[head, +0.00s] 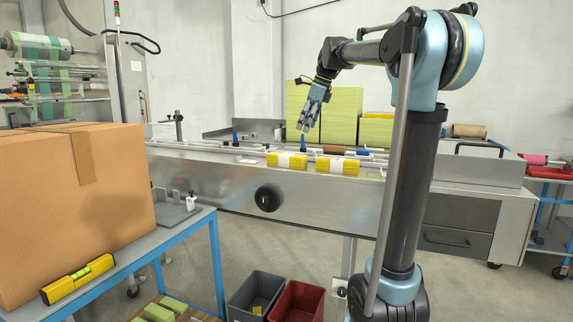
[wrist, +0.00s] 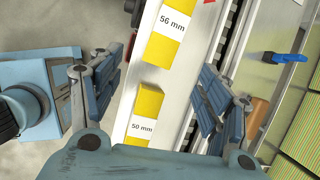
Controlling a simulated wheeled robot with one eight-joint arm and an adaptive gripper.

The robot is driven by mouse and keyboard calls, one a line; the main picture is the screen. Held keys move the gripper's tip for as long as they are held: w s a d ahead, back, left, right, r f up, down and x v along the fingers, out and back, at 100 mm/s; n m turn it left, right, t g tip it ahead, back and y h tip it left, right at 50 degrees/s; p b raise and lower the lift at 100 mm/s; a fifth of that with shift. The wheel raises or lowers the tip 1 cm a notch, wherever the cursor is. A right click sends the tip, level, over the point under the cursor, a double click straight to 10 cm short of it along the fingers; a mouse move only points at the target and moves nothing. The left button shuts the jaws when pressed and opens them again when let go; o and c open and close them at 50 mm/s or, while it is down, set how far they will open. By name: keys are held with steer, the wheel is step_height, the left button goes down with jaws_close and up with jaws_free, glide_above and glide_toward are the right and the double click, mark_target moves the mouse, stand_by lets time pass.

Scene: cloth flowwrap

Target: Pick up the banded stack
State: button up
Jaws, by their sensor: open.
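Two yellow stacks lie on the flat metal top of the machine, each with a white band around it: a left stack (head: 272,160) and a right stack (head: 351,166). In the wrist view one band reads "56 mm" on the upper stack (wrist: 161,48). The other reads "50 mm" on the lower stack (wrist: 150,103), which lies between my fingers in the picture. My gripper (head: 305,128) is open and empty, pointing down above the machine, apart from both stacks. In the wrist view its two fingers (wrist: 160,85) stand wide apart.
Tall green-yellow stacks (head: 340,112) stand behind the machine (head: 225,180). Blue-handled parts (head: 303,143) and a brown roll (head: 333,150) sit behind the banded stacks. A cardboard box (head: 60,220) and yellow level (head: 78,279) are on a left bench. Grey (head: 240,312) and red (head: 297,312) bins stand below.

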steer(key=w+a+r+m, duration=0.1)
steer(key=w+a+r, duration=0.1)
steer(key=w, duration=0.1)
steer(key=m, duration=0.1)
glide_toward(287, 155)
steer(key=x, duration=0.2)
steer(key=w+x, duration=0.1)
steer(key=x, duration=0.2)
steer(key=shift+w+f, duration=0.1)
steer(key=shift+w, duration=0.05)
steer(key=shift+s+x, duration=0.25)
steer(key=shift+x, duration=1.1)
steer(key=shift+s+x, duration=0.2)
steer(key=shift+x, duration=1.15)
steer(key=c, duration=1.1)
